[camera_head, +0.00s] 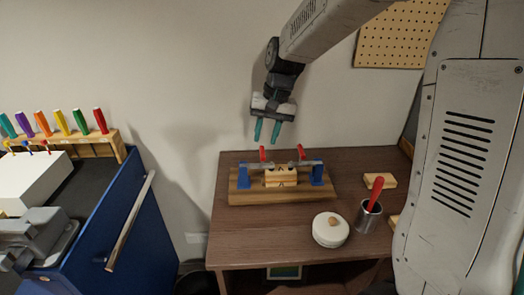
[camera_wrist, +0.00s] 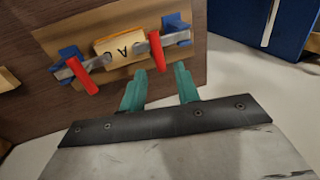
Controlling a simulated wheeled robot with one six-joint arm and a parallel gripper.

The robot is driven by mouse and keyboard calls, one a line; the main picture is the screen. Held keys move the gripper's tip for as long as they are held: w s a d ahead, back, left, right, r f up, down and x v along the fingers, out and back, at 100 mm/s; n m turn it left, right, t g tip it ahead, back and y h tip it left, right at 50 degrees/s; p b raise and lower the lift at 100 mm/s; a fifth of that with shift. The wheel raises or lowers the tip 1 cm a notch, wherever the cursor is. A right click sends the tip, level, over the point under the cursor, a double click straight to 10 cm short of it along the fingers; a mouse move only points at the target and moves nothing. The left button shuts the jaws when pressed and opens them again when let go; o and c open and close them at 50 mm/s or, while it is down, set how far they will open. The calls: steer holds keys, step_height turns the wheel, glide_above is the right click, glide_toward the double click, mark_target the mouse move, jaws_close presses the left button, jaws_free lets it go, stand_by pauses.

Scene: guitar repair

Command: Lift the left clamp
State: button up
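Two clamps with blue bases, grey arms and red handles stand on a wooden board (camera_head: 240,198). The left clamp (camera_head: 243,179) has an upright red handle in the head view; in the wrist view this clamp (camera_wrist: 176,26) is on the right, nearer the blue cabinet. The right clamp (camera_head: 317,174) also shows in the wrist view (camera_wrist: 68,58). A pale wooden block (camera_head: 280,178) lies between them. My gripper (camera_head: 267,137) has two teal fingers, is open and empty, and hangs above the board, apart from the clamps. In the wrist view its fingers (camera_wrist: 160,74) point toward the left clamp's handle.
A white lidded pot (camera_head: 330,231) and a metal cup (camera_head: 368,216) with a red-handled tool stand on the brown table (camera_head: 235,247), in front of the board. A small wooden block (camera_head: 380,181) lies at the right. A blue cabinet (camera_head: 115,215) stands left of the table, across a gap.

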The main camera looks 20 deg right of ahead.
mark_target(262, 148)
steer(key=x, duration=0.5)
steer(key=shift+a+f, duration=0.1)
steer(key=shift+f, duration=0.25)
jaws_close()
